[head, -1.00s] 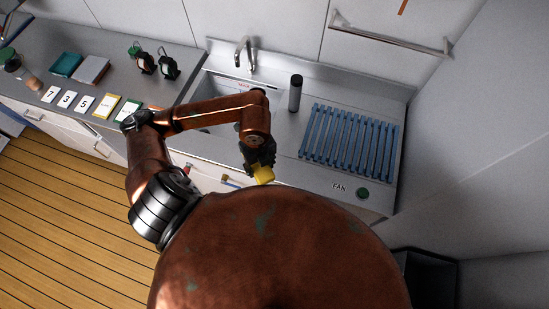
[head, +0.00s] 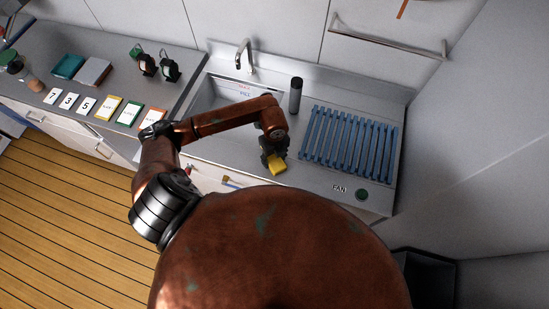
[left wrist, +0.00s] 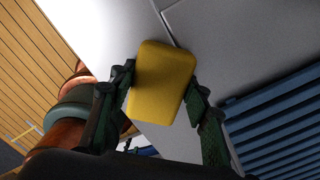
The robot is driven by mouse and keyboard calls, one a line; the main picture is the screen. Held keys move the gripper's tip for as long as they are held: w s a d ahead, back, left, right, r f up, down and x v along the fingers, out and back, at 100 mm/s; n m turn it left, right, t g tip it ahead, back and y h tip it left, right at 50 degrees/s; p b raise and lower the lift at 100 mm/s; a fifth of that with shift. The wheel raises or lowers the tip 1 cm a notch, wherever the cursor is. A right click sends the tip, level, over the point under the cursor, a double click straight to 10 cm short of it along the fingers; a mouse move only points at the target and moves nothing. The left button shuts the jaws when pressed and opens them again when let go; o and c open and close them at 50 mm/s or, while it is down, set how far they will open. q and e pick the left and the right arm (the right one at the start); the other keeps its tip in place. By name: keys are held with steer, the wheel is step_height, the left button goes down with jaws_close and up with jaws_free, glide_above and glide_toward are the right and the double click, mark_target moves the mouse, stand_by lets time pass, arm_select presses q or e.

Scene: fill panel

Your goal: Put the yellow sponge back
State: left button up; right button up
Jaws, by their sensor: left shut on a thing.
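The yellow sponge (head: 278,168) is held by my left gripper (head: 274,161), near the front edge of the grey counter between the sink and the blue rack. In the left wrist view the sponge (left wrist: 161,82) sits between the two dark green fingers of the gripper (left wrist: 160,100), which are shut on it. Whether the sponge touches the counter I cannot tell. My right gripper is not in view.
The sink (head: 219,93) with its tap (head: 244,54) lies behind my left arm. A dark cylinder (head: 296,95) stands right of the sink. The blue slatted rack (head: 349,140) and a green FAN button (head: 361,195) are to the right. Cards (head: 105,108) lie on the left counter.

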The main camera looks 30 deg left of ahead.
mark_target(275, 158)
arm_select(q)
steer(key=shift+f, duration=0.1)
steer(key=o, duration=1.1)
steer(key=shift+r, duration=0.2)
step_height(275, 158, up, 12)
steer(key=shift+b, duration=0.4)
